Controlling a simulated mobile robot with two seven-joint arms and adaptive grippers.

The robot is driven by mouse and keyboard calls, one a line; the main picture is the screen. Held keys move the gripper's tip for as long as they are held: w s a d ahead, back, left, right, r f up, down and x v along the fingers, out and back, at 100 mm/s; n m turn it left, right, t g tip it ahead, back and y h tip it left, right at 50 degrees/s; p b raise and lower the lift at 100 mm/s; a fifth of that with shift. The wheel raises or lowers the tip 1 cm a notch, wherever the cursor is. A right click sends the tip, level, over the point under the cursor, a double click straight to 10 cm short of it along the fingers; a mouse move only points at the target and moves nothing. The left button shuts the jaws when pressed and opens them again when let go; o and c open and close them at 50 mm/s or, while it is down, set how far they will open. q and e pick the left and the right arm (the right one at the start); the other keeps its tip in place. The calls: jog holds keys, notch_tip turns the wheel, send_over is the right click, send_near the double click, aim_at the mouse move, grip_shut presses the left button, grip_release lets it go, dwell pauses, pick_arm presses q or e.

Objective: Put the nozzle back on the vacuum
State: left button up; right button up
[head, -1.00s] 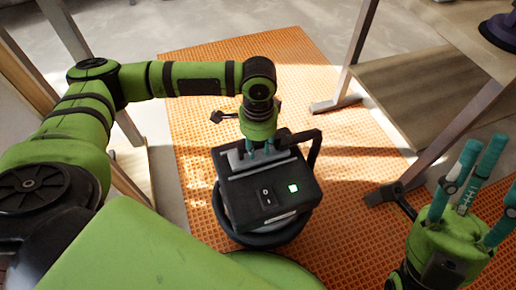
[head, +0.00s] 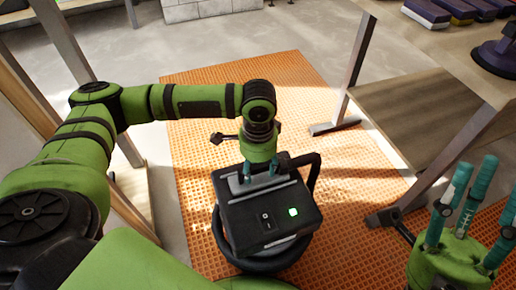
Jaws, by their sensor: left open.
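A black box-shaped machine (head: 268,218) with a switch and a lit green light stands on a round black base on the orange mat. I take it to be the vacuum. A grey bar (head: 262,186) lies across its top; I cannot tell whether that is the nozzle, and I see no other clear nozzle. My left gripper (head: 266,176) points down over the box top, open, with its teal fingertips at the grey bar; contact is unclear. My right gripper (head: 470,195) is at the lower right, fingers up and spread, open and empty, away from the machine.
The orange perforated mat (head: 205,100) covers the floor around the machine. A wooden table or shelf with metal legs (head: 420,108) stands to the right. A purple and black round tool (head: 497,58) and several flat purple-topped pieces (head: 427,14) are at the upper right.

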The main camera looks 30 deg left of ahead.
aim_at(258, 168)
pick_arm(q)
notch_tip(258, 168, up, 7)
jog(key=p, duration=0.3)
jog(key=shift+r, duration=0.1)
jog(key=shift+r+p, duration=0.3)
jog(key=shift+r, duration=0.35)
jog(key=d+r+m+t+h+p, duration=0.2)
jog(key=d+t+h, duration=0.6)
jog(key=d, duration=1.5)
jog(key=s+a+r+n+t+y+b, duration=0.1)
jog(key=a+r+n+t+y, duration=0.1)
jog(key=a+r+n+t, duration=0.4)
jog(key=a+r+t, duration=0.4)
jog(key=a, duration=0.3)
jog(key=shift+s+r+t, duration=0.2)
jog(key=shift+s+t, duration=0.15)
jog(key=shift+t, duration=0.05)
pick_arm(e)
jog(key=w+f+m+g+h, duration=0.2)
jog(key=w+f+g+h, duration=0.5)
jog(key=f, duration=0.4)
jog(key=shift+w+a+g+h, duration=0.2)
jog(key=shift+w+g+h, duration=0.1)
jog(key=shift+w+g, duration=0.65)
